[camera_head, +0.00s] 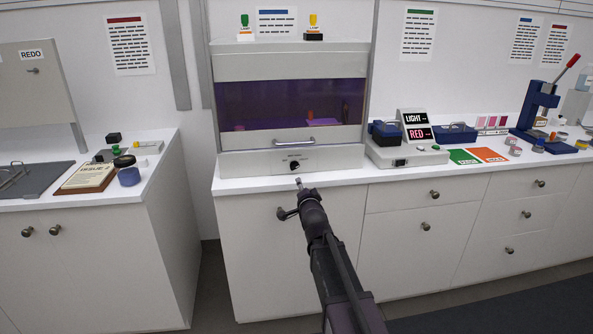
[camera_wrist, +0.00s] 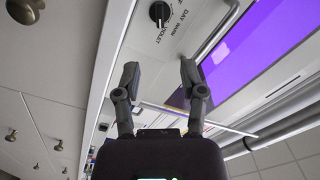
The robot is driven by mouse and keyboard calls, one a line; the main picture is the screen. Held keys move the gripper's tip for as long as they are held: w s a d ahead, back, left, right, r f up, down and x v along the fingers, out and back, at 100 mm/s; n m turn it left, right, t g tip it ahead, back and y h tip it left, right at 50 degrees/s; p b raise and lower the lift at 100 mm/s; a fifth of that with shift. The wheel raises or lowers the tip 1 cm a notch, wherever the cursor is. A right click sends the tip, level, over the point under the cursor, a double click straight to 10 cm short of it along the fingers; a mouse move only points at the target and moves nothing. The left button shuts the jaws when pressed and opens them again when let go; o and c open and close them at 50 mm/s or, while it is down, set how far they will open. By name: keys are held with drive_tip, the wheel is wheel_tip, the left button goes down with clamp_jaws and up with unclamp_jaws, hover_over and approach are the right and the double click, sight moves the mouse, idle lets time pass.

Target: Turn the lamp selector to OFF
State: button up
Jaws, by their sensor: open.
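The lamp selector (camera_head: 294,167) is a small black round knob on the white front panel (camera_head: 333,161) below the purple-lit cabinet. The wrist view shows the knob (camera_wrist: 159,13) near the top edge, with a pale mark on it. Printed words beside it include DAY and one ending in VIOLET; another label is cut off at the top. Which label the knob points to I cannot tell. My gripper (camera_head: 291,198) is in front of the counter edge, below the knob in the head view. In the wrist view my gripper (camera_wrist: 160,73) is open and empty, its fingertips apart from the knob.
The cabinet's sash has a metal handle (camera_head: 294,141) above the panel. A control box (camera_head: 405,156) with LIGHT and RED signs stands to the right. A counter with a clipboard (camera_head: 88,177) and blue jar (camera_head: 129,176) is at left. The counter strip before the panel is clear.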

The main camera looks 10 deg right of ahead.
sight(296, 168)
drive_tip(key=shift+w, duration=0.1)
drive_tip(key=w, duration=1.3)
drive_tip(key=shift+w, duration=0.35)
